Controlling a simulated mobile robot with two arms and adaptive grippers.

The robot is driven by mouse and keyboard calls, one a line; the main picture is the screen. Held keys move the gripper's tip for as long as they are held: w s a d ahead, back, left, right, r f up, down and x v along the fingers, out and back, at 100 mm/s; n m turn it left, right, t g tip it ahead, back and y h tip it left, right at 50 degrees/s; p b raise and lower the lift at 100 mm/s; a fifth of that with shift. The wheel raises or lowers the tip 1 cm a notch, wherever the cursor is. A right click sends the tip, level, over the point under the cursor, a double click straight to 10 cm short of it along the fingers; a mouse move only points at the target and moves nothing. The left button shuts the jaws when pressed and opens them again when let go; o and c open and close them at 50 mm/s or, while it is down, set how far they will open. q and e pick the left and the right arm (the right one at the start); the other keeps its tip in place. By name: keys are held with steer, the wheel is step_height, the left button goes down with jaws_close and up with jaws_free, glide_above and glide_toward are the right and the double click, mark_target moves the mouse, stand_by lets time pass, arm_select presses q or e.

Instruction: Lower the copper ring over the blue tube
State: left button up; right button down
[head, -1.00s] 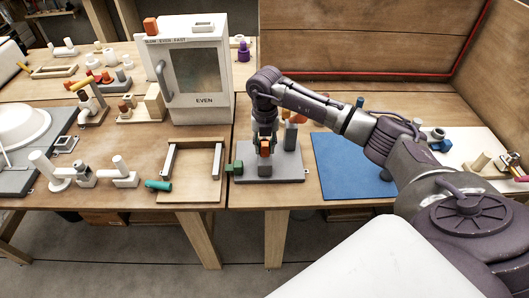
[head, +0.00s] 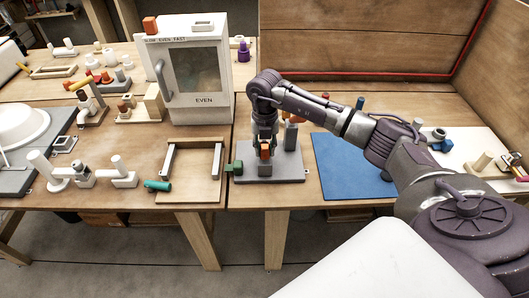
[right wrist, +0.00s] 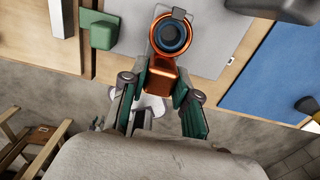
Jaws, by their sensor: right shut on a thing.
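The copper ring (right wrist: 156,37) has an orange block-shaped handle (right wrist: 168,76). My right gripper (right wrist: 162,84) is shut on that handle, one green finger pad on each side. The blue tube (right wrist: 173,38) shows inside the ring's opening in the right wrist view, close to centred. I cannot tell whether the ring is around the tube or still above its top. In the head view my right gripper (head: 265,140) points down over the grey plate (head: 288,171), with the orange handle (head: 265,151) low between its fingers. The ring and tube are mostly hidden there. My left gripper is not in view.
A green block (head: 235,168) stands at the plate's left edge. A blue mat (head: 345,170) lies to the right, and a wooden frame (head: 190,197) to the left.

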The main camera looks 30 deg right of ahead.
mark_target(265, 147)
steer(key=shift+f+b, duration=0.7)
steer(key=shift+f, duration=0.3)
stand_by(0.6)
steer(key=c, duration=0.8)
jaws_free()
steer(key=shift+r, duration=0.1)
step_height(265, 147, up, 12)
steer(key=shift+f, duration=0.1)
